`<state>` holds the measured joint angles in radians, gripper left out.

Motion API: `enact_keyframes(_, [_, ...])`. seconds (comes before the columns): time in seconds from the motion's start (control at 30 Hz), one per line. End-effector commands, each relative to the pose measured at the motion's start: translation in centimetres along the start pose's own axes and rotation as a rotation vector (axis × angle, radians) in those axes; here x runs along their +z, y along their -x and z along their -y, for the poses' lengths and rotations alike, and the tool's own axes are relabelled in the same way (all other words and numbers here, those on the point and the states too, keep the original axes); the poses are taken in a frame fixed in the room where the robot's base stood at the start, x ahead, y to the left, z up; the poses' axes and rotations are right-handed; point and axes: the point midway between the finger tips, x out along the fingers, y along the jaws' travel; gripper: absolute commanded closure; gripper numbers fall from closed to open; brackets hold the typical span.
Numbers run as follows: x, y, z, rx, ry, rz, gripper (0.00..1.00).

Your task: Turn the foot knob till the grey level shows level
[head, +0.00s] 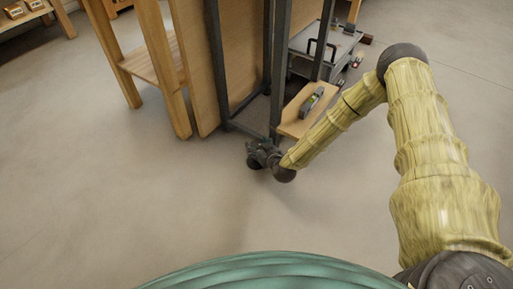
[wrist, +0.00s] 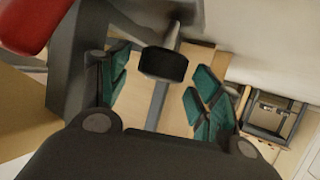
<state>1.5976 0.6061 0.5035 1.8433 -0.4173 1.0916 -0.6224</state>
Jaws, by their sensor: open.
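The grey level (head: 312,103) lies on a small wooden shelf (head: 292,124) on the dark metal frame in the head view. My gripper (head: 257,152) is low, by the foot of the frame's near post, and hides the foot in that view. In the wrist view, a black knob-like block (wrist: 163,64) on a metal stem shows between the teal finger pads of my gripper (wrist: 160,88). The fingers are open, with a gap on both sides of the knob; contact does not show.
The dark frame (head: 273,70) stands beside a wooden panel (head: 230,55) and a wooden stand (head: 172,75). A red object (wrist: 28,22) is at the wrist view's upper left. The floor (head: 110,190) at left is clear.

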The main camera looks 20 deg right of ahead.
Motion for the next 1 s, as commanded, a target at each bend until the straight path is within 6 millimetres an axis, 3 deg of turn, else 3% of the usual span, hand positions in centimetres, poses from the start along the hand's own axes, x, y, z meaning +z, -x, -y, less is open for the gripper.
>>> enact_keyframes(0.2, [0.1,-1.6,0.0,0.0,0.001,0.0,0.36])
enact_keyframes(0.53, [0.0,-1.8,0.0,0.0,0.001,0.0,0.36])
enact_keyframes(0.8, [0.0,-1.8,0.0,0.0,0.0,0.0,0.81])
enact_keyframes(1.0, [-0.1,-1.8,0.0,0.005,-0.002,0.001,0.81])
